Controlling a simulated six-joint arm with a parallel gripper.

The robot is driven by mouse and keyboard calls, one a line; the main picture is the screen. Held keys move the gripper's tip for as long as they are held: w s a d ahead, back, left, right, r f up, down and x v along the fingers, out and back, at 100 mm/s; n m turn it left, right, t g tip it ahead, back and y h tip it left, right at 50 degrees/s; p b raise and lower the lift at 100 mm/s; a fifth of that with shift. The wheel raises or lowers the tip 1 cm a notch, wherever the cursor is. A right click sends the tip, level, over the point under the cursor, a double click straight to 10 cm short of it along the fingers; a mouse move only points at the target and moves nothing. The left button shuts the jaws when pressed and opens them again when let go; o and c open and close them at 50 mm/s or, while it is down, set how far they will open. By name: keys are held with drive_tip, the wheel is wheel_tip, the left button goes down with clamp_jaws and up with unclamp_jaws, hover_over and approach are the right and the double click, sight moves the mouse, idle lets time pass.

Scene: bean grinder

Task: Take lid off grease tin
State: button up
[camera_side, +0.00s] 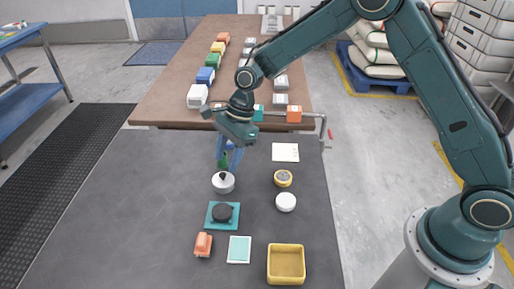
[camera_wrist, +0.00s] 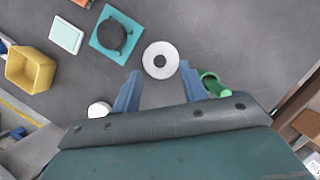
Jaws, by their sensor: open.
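A round white tin with a dark knob on top (camera_side: 223,183) stands on the dark mat, below my gripper. In the wrist view this white tin (camera_wrist: 150,66) lies just ahead of the fingertips, seen from above with its dark centre. I take it as the grease tin, but no label is readable. My gripper (camera_side: 229,170) points down with its blue fingers apart and empty. In the wrist view my gripper (camera_wrist: 160,76) has a finger on each side of the tin's line. The fingers appear above the tin; contact cannot be made out.
A green cup (camera_wrist: 210,82) is close beside the right finger. A yellow round tin (camera_side: 283,178) and a plain white round piece (camera_side: 286,202) stand to the right.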

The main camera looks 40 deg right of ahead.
sight(222, 174)
drive_tip(key=shift+x, duration=2.05)
clamp_jaws()
